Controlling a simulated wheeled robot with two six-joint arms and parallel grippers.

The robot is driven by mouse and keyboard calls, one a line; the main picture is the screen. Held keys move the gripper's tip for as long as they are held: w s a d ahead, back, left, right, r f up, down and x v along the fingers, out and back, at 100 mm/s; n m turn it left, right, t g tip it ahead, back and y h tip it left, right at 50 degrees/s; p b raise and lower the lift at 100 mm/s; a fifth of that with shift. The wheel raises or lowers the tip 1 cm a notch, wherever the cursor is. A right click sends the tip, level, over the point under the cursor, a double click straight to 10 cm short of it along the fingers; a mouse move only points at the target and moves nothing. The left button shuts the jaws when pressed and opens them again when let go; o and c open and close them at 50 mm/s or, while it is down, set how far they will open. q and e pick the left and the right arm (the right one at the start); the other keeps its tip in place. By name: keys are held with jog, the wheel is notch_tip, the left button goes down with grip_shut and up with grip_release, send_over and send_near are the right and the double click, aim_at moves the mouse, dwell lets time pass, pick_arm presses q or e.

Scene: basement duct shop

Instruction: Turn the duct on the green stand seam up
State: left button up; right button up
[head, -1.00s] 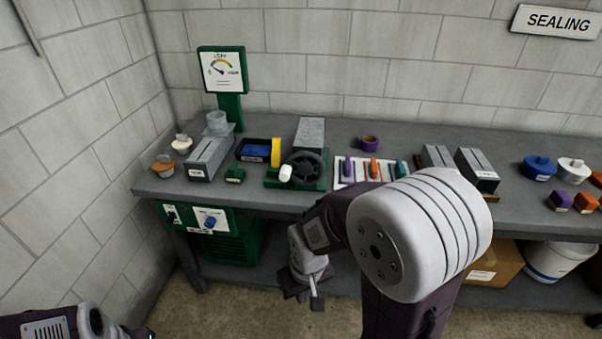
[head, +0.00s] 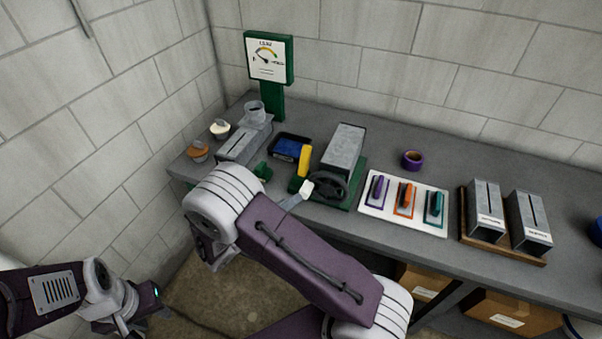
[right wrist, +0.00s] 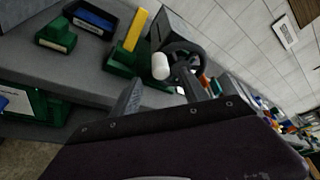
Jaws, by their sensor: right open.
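The grey metal duct (head: 344,147) lies in the green stand (head: 352,192) on the bench; no dark seam line shows on its visible top face. A black handwheel (head: 328,186) with a white knob (head: 306,189) is at its near end. My right gripper (right wrist: 160,92) is open, its two fingers pointing at the handwheel and white knob (right wrist: 160,66) in the right wrist view, with nothing visibly held. In the head view my right arm hides most of that gripper. My left gripper (head: 138,312) is low at the left, off the bench; its jaws are unclear.
A grey slotted duct (head: 243,145) and a green gauge post (head: 272,100) stand left of the stand. A white tray of trowels (head: 403,210) and two ducts on a wooden board (head: 470,240) are to the right.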

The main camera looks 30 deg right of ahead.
aim_at(305, 191)
jog(key=p+x, duration=0.1)
jog(key=x, duration=0.6)
jog(key=shift+w+d+f+p, duration=0.1)
jog(key=shift+d+p, duration=0.2)
jog(key=shift+d, duration=0.05)
jog(key=shift+w+d+f, duration=0.1)
jog(key=shift+d, duration=0.2)
pick_arm(q)
jog(key=shift+a+r, duration=0.25)
jog(key=shift+r, duration=0.6)
pick_arm(e)
jog(key=shift+w+d, duration=0.1)
jog(key=shift+f, duration=0.1)
jog(key=shift+c, duration=0.2)
pick_arm(q)
jog(key=shift+d, duration=0.1)
pick_arm(e)
jog(key=shift+d, duration=0.1)
grip_shut()
